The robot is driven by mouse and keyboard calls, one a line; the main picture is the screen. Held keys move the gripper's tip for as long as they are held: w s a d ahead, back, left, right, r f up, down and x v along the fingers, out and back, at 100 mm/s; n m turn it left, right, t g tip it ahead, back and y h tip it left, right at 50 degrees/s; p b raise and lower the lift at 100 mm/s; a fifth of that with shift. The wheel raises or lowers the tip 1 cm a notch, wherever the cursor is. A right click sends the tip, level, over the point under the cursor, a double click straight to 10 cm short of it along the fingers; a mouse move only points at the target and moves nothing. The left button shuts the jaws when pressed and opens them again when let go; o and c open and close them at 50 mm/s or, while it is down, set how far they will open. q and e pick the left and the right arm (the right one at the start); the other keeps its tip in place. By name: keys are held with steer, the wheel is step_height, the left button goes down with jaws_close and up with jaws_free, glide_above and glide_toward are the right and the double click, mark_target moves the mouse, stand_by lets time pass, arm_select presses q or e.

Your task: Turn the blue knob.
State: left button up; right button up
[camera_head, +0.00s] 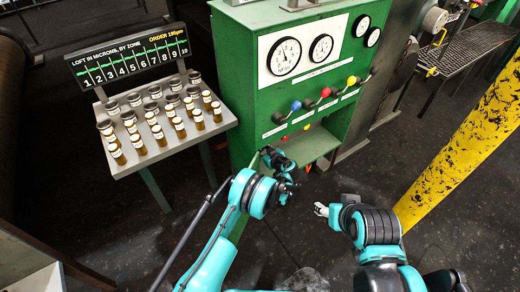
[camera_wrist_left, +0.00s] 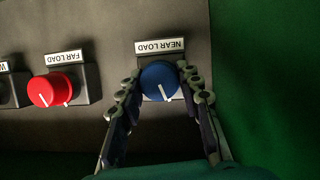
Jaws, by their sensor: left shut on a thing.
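The blue knob (camera_wrist_left: 158,80) sits on a dark panel under an upside-down "NEAR LOAD" label in the left wrist view. Its white pointer line slants toward the bottom of that view, slightly right. My left gripper (camera_wrist_left: 163,96) has one finger on each side of the knob and is shut on it. In the head view my left gripper (camera_head: 277,157) is at the lower front of the green cabinet, and the knob is hidden behind it. My right gripper (camera_head: 321,210) is in the air away from the cabinet; its finger opening is too small to tell.
A red knob (camera_wrist_left: 54,89) is left of the blue one in the wrist view. Coloured ball levers, including a blue-balled one (camera_head: 296,105), stick out above on the green cabinet (camera_head: 245,90). A sample table (camera_head: 175,150) stands left, a yellow post (camera_head: 455,150) right.

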arm_select(q)
steer(key=shift+m+g+y, duration=0.3)
steer(key=shift+m, duration=0.3)
steer(key=o, duration=1.2)
steer(key=shift+c, duration=0.2)
steer(key=v, duration=1.2)
